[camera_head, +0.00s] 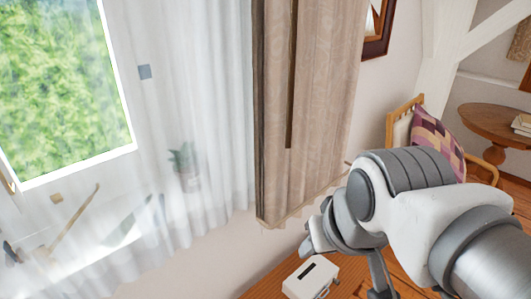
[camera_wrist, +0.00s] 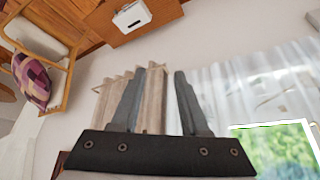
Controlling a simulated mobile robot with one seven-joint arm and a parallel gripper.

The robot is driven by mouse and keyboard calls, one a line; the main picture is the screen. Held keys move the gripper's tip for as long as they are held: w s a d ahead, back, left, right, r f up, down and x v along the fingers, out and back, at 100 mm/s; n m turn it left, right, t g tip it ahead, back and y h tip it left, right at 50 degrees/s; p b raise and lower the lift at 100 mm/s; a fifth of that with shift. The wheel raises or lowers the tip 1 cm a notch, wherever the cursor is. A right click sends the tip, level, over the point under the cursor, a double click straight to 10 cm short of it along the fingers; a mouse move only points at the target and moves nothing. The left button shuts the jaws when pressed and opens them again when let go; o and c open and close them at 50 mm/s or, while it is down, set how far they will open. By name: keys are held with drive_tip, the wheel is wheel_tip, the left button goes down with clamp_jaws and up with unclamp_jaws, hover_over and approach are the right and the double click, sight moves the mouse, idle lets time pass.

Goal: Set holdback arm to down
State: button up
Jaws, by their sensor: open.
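The beige curtain (camera_head: 325,90) hangs in folds beside the window, with a dark vertical strip down it. A small thin brown piece (camera_head: 348,162) sticks out at the curtain's right edge; it may be the holdback arm, but it is too small to tell its position. In the wrist view, a similar small piece (camera_wrist: 97,89) shows at the curtain's edge. My gripper (camera_wrist: 159,71) is open, with the beige curtain behind its fingers and nothing between them. In the head view my wrist hides most of the gripper, below and right of the curtain.
A sheer white curtain (camera_head: 200,110) covers the window side at left, with a potted plant (camera_head: 185,162) behind it. A white box-like object (camera_head: 311,277) is at the bottom. A chair with a checked cushion (camera_head: 437,138) and a round wooden table (camera_head: 495,122) stand at right.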

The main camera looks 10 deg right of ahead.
sight(309, 200)
drive_tip(key=w+a+f+m+g+y+b, duration=0.15)
drive_tip(key=w+f+m+b, duration=0.25)
drive_tip(key=w+f+m, duration=0.45)
drive_tip(key=w+d+f+m+g+y+b, duration=0.1)
drive_tip(key=w+f+m+y+b, duration=0.25)
drive_tip(key=f+m, duration=0.35)
drive_tip(key=w+d+f+m+y+b, duration=0.1)
drive_tip(key=w+f+m+y+b, duration=0.35)
drive_tip(key=m, duration=0.45)
drive_tip(key=w+d+f+m+t+y+b, duration=0.1)
drive_tip(key=w+d+f+m+t, duration=0.3)
drive_tip(key=d+m, duration=0.35)
drive_tip(key=w+d+f+m+t+b, duration=0.1)
drive_tip(key=d+f+m+t+b, duration=0.15)
drive_tip(key=d+m+t, duration=0.4)
drive_tip(key=w+d+f+m+t+y+b, duration=0.1)
drive_tip(key=w+d+f+m+t, duration=0.25)
drive_tip(key=d+m, duration=0.45)
drive_tip(key=shift+m, duration=0.35)
drive_tip(key=x, duration=0.5)
drive_tip(key=b+x, duration=0.1)
drive_tip(key=x, duration=0.5)
drive_tip(key=f+b+x, duration=0.1)
drive_tip(key=x, duration=0.5)
drive_tip(key=shift+a, duration=0.45)
drive_tip(key=shift+c, duration=0.2)
clamp_jaws()
